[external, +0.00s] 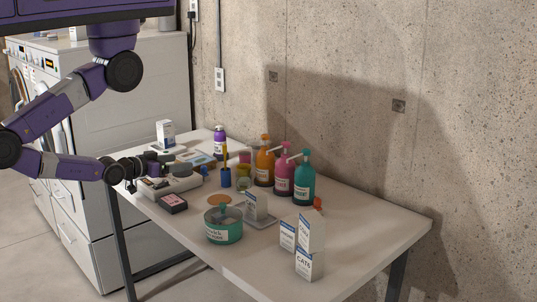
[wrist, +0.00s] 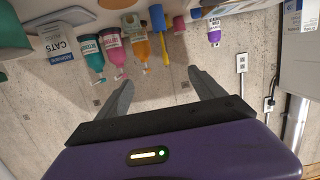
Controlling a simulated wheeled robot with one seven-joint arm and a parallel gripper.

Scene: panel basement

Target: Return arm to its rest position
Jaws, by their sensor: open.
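My purple arm reaches in from the upper left of the external view, bent at the elbow. My gripper (external: 132,168) is at the table's left end, close to the items there; I cannot tell if it touches any. In the wrist view, which looks upside down, my gripper (wrist: 163,88) has its two grey fingers spread apart with only the concrete wall behind them. It is open and empty. The exact fingertips are hard to separate from the dark items in the external view.
The white table (external: 375,236) holds teal (external: 304,180), pink (external: 284,178) and orange (external: 264,165) pump bottles, a green tin (external: 223,228), white boxes (external: 309,262) and a power strip (external: 170,186). A concrete wall (external: 400,60) stands behind, and white appliances (external: 150,80) stand left. The table's front right is bare.

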